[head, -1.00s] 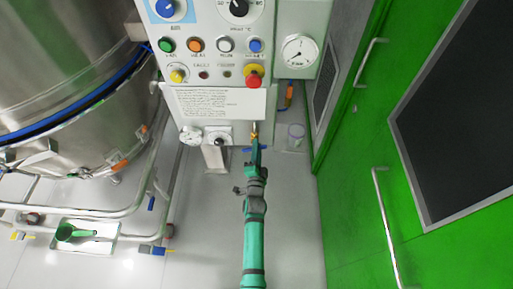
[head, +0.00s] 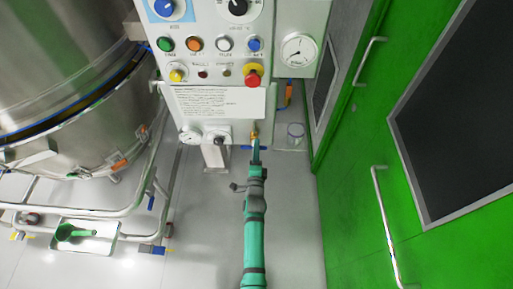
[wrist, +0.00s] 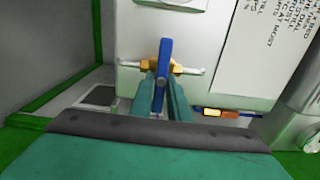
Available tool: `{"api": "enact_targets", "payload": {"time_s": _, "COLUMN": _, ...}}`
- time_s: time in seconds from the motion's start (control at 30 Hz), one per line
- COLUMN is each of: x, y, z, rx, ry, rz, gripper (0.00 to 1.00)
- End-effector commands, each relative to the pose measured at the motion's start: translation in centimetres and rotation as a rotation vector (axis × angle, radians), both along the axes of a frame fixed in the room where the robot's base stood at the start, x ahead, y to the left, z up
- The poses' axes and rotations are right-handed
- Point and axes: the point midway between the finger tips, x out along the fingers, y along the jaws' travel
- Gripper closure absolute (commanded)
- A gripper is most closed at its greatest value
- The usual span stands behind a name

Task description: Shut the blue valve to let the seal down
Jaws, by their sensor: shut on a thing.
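The blue valve has a blue lever handle (wrist: 165,60) on a brass body (wrist: 179,67), set in a thin pale pipe. In the wrist view the lever lies across the pipe. My gripper (wrist: 163,95) is shut on the blue lever, one finger on each side of it. In the head view my gripper (head: 255,147) reaches up to the valve below the white control cabinet (head: 215,103). There the brass shows at the fingertips and a bit of the blue lever (head: 246,148) shows to their left. The seal cannot be made out.
The cabinet carries knobs, buttons, a red stop button (head: 252,82) and a gauge (head: 299,50). A steel vessel (head: 60,80) with pipes stands left, a green door (head: 350,190) right. A tray (head: 98,242) holds a green scoop.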

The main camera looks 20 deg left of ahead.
Motion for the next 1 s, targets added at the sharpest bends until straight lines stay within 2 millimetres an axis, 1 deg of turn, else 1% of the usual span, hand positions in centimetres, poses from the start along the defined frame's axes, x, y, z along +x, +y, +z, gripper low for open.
{"api": "enact_targets", "payload": {"time_s": 0.03, "x": 0.0, "y": -0.3, "z": -0.1, "rx": 0.000, "ry": 0.001, "rz": -0.004, "gripper": 1.00}}
{"api": "enact_targets", "payload": {"time_s": 0.17, "x": 0.0, "y": -0.3, "z": -0.1, "rx": -0.001, "ry": 0.001, "rz": -0.004, "gripper": 1.00}}
{"api": "enact_targets", "payload": {"time_s": 0.2, "x": 0.0, "y": -0.3, "z": -0.1, "rx": -0.001, "ry": 0.001, "rz": -0.004, "gripper": 0.77}}
{"api": "enact_targets", "payload": {"time_s": 0.23, "x": 0.0, "y": -0.3, "z": -0.1, "rx": -0.001, "ry": 0.001, "rz": -0.004, "gripper": 0.70}}
{"api": "enact_targets", "payload": {"time_s": 0.27, "x": 0.0, "y": -0.2, "z": -0.1, "rx": -0.001, "ry": 0.001, "rz": -0.003, "gripper": 0.66}}
{"api": "enact_targets", "payload": {"time_s": 0.57, "x": -0.1, "y": -0.1, "z": -0.1, "rx": -0.001, "ry": 0.001, "rz": -0.001, "gripper": 0.66}}
{"api": "enact_targets", "payload": {"time_s": 0.67, "x": -0.6, "y": -0.3, "z": -0.1, "rx": -0.002, "ry": 0.001, "rz": -0.001, "gripper": 0.66}}
{"api": "enact_targets", "payload": {"time_s": 0.77, "x": -1.6, "y": -0.7, "z": -0.1, "rx": -0.002, "ry": 0.001, "rz": -0.002, "gripper": 0.66}}
{"api": "enact_targets", "payload": {"time_s": 1.0, "x": -5.8, "y": -1.8, "z": -0.1, "rx": -0.002, "ry": 0.003, "rz": -0.002, "gripper": 0.66}}
